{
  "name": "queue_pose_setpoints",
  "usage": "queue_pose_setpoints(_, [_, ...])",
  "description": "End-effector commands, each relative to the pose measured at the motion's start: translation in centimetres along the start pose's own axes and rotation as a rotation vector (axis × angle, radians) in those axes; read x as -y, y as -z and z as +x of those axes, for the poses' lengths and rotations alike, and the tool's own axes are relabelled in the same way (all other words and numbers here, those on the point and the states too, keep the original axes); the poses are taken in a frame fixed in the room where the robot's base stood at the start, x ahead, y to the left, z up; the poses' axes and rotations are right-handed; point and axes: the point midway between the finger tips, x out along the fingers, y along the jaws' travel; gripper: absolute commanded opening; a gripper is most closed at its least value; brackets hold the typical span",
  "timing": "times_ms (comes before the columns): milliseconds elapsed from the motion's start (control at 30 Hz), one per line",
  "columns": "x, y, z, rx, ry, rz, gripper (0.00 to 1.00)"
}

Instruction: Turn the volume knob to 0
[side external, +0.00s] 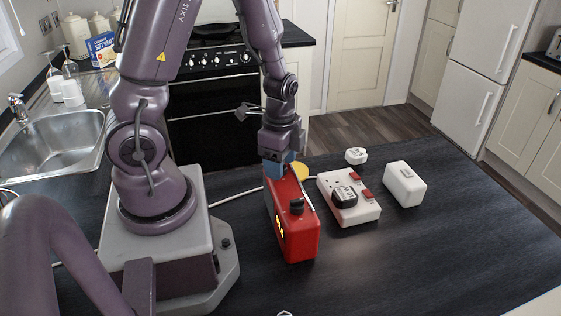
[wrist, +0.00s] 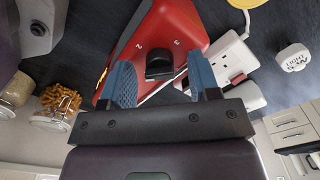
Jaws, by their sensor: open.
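A red box-shaped device (side external: 298,240) with glowing yellow digits on its left side stands on the dark worktop. A black knob (side external: 297,206) sits on its top. In the wrist view, a black knob (wrist: 159,64) shows on the red face of the device (wrist: 185,22), with small white marks beside it. My gripper (side external: 280,166) is over the far end of the device in the side view, its blue fingers partly hidden. In the wrist view, my gripper (wrist: 160,78) is open, one blue finger on each side of the knob, with visible gaps. I cannot tell how deep the fingertips reach or the knob's setting.
Right of the device are a white socket block (side external: 362,212) with red switches and a black plug, a white box (side external: 405,184), and a small white round item (side external: 356,156). A yellow disc (side external: 299,171) lies close behind the device. The worktop's front right is clear.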

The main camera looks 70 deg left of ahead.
Motion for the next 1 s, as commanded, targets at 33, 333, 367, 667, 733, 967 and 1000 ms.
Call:
queue_pose_setpoints(33, [-0.02,-0.04,0.22,0.001,-0.001,-0.002,0.56])
queue_pose_setpoints(333, [-0.03,0.0,0.35,0.0,-0.001,-0.001,0.56])
queue_pose_setpoints(367, [-0.03,0.01,0.35,0.0,-0.001,-0.001,0.49])
queue_pose_setpoints(667, [-0.02,0.02,0.33,0.0,0.0,-0.002,0.06])
queue_pose_setpoints(733, [-0.02,0.02,0.32,0.0,0.0,-0.006,0.06])
queue_pose_setpoints(967, [-0.01,0.03,0.31,-0.001,0.0,-0.068,0.06])
queue_pose_setpoints(1000, [-0.01,0.04,0.31,-0.001,0.0,-0.088,0.06])
